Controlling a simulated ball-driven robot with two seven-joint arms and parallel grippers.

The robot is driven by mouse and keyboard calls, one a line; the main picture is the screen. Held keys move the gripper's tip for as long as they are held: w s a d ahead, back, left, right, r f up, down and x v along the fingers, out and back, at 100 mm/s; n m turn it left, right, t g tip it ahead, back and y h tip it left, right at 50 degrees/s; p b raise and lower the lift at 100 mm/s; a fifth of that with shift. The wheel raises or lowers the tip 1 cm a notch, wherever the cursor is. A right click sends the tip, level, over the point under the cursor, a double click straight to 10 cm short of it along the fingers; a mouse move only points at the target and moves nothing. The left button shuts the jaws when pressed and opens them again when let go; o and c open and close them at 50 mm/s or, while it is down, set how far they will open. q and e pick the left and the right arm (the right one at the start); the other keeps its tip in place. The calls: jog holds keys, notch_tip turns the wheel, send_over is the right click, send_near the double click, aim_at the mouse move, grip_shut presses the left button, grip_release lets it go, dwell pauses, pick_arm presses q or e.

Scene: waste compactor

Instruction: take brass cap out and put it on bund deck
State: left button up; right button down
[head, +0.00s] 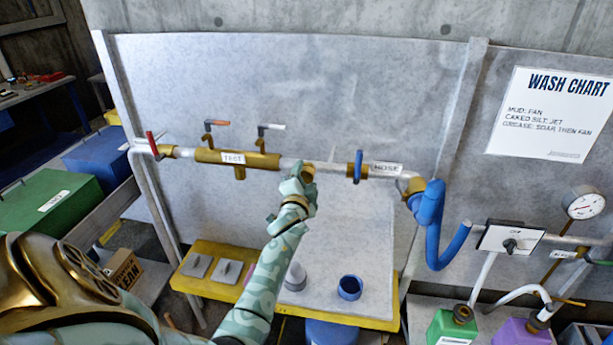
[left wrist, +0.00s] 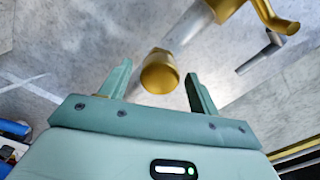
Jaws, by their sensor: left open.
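The brass cap (head: 309,169) is on the pale pipe, just right of the TEST label, partly hidden by my left gripper. In the left wrist view it shows as a round gold piece (left wrist: 160,73) between my open fingers, with a visible space to each side. My left gripper (head: 299,176) is open around or just in front of the cap; I cannot tell the depth. The bund deck (head: 210,249) is the low yellow-edged platform below the pipe. My right gripper is not in view.
A blue cup (head: 350,287) and a grey-white cone-shaped piece (head: 295,277) stand on the deck, with two grey plates (head: 229,272) at its left. A red-handled valve (head: 152,143) and a blue valve wheel (head: 358,166) sit along the pipe. The deck is bare around the cup.

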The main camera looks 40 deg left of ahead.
pick_arm(q)
jog(key=m, duration=0.7)
jog(key=shift+a+m, duration=0.1)
jog(key=shift+m, duration=0.2)
jog(key=m+p, duration=0.1)
jog(key=m, duration=0.3)
jog(key=shift+r+m, duration=0.1)
jog(key=shift+m, duration=0.3)
jog(key=shift+r+m+p, duration=0.1)
jog(key=shift+m+p, duration=0.55)
jog(key=shift+m, duration=0.55)
jog(key=shift+m+p, duration=0.35)
jog(key=shift+m, duration=0.95)
jog(key=shift+f, duration=0.2)
jog(key=c, duration=1.1)
jog(key=n+b, duration=0.1)
jog(key=n, duration=0.2)
jog(key=shift+f+b, duration=0.15)
jog(key=shift+b, duration=0.2)
jog(key=shift+n, duration=0.7)
jog(key=shift+r+n, duration=0.2)
jog(key=shift+n, duration=0.2)
